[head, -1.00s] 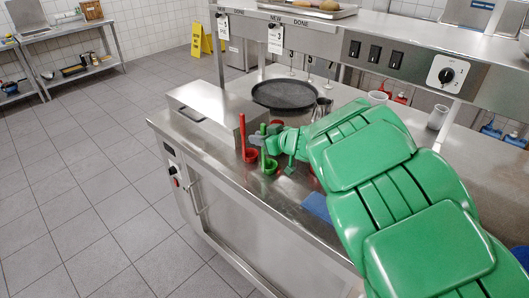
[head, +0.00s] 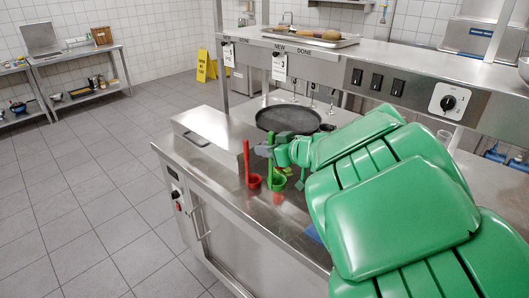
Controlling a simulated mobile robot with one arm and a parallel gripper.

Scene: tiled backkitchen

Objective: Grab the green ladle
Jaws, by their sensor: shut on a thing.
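The green ladle (head: 270,176) is upright in the head view, with its cup low and its handle rising to my gripper. My gripper (head: 266,150) is shut on the green ladle's handle near the upper part. The cup hangs close to the steel counter (head: 232,202); I cannot tell whether it touches. A red ladle (head: 253,180) stands upright just left of the green one, apart from my gripper. My green arm comes in from the right and hides much of the counter behind it.
A steel box with a handle (head: 205,130) sits left of the ladles. A round dark pan (head: 288,119) lies behind my gripper. A shelf with switches (head: 375,80) runs above the counter at the back. Open tiled floor (head: 85,205) lies to the left.

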